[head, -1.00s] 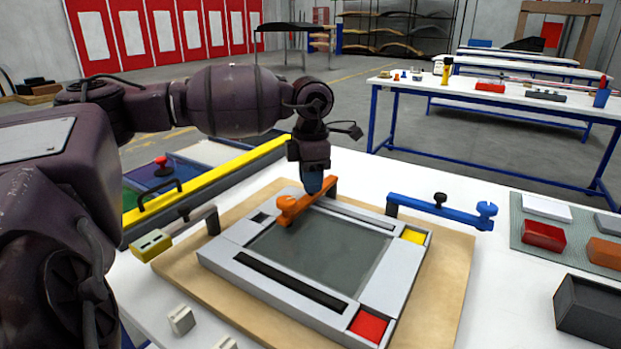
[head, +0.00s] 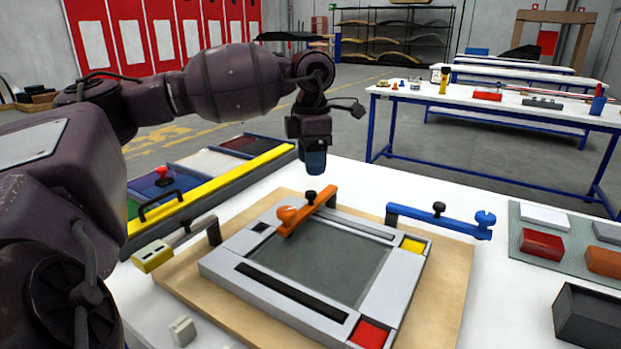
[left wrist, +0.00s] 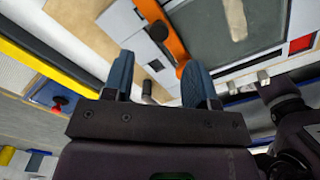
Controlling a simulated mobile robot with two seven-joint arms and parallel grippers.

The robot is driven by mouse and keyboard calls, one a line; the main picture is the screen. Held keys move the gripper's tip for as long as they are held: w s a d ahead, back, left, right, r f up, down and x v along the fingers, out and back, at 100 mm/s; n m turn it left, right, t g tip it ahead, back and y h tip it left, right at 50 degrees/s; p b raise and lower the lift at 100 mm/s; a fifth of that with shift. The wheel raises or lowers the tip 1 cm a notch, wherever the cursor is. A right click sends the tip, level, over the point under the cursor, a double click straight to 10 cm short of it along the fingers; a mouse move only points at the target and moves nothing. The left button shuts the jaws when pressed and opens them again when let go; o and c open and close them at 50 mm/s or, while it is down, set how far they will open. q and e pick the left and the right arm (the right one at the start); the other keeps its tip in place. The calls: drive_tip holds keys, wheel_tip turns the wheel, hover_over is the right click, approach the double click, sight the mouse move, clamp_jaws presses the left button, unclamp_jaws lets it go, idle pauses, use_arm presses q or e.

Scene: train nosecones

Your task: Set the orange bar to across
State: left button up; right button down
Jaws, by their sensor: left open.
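The orange bar (head: 322,205) lies over the back left part of the grey frame (head: 232,250), running from the frame's back edge toward the front left. Its round orange end sits at the dark panel's back left corner. A black knob (head: 311,197) stands on the bar. My left gripper (head: 316,172) is above the bar's back end, clear of the knob, with blue fingers pointing down. In the left wrist view its fingers (left wrist: 160,85) are apart and empty, with the orange bar (left wrist: 170,38) beyond them. My right gripper is in neither view.
A blue bar (head: 455,217) with a black knob is right of the frame. A grey bar with a yellowish end (head: 153,256) is at left, near the yellow rail (head: 235,180). A dark open box (head: 588,315) and coloured blocks stand at right.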

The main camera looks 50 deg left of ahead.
sight(311, 193)
use_arm(q)
drive_tip(key=shift+r, duration=2)
drive_tip(key=shift+r, duration=0.1)
